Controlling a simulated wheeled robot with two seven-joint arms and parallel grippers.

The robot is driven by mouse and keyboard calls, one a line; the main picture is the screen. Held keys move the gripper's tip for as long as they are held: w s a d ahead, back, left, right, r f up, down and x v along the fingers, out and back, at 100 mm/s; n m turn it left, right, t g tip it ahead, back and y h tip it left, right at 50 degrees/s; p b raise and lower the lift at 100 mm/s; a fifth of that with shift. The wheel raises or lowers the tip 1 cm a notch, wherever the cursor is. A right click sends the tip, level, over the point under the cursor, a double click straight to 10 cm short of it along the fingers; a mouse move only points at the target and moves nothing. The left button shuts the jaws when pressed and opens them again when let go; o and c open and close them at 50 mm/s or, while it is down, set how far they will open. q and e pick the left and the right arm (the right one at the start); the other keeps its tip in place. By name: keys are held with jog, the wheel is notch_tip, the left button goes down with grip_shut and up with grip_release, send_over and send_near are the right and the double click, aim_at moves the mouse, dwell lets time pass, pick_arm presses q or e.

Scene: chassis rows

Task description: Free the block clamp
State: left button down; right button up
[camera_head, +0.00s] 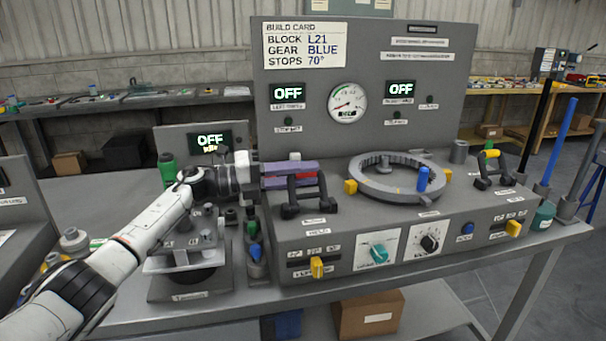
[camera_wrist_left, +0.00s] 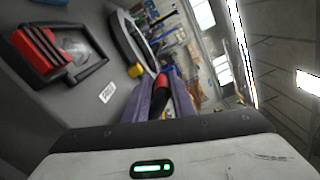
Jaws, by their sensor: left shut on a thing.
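The block clamp (camera_head: 303,200) stands on the left part of the grey console, with black uprights and feet. My left gripper (camera_head: 315,172), with long purple-grey fingers, reaches over it from the left. In the left wrist view the gripper (camera_wrist_left: 175,90) is shut on the clamp's red grip (camera_wrist_left: 164,84), which shows between the fingers with a dark part. The fingers hide most of the grip in the head view. A red ribbed piece (camera_wrist_left: 38,48) sits in a dark frame at the upper left of the wrist view. My right gripper is out of view.
A grey ring (camera_head: 365,188) with yellow blocks and a blue peg lies right of the clamp. A second clamp with a yellow grip (camera_head: 488,154) stands farther right. A yellow lever (camera_head: 317,267) and dials line the console front. The gauge (camera_head: 347,103) panel rises behind; its displays read OFF.

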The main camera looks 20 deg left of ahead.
pick_arm(q)
jog(key=shift+s+d+f, duration=0.1)
jog(key=shift+d, duration=0.05)
jog(key=c, duration=1.6)
grip_release()
jog(key=shift+c, duration=0.2)
jog(key=shift+r, duration=0.2)
jog(key=shift+r, duration=0.35)
notch_tip(320, 180, up, 9)
jog(key=shift+r, duration=0.1)
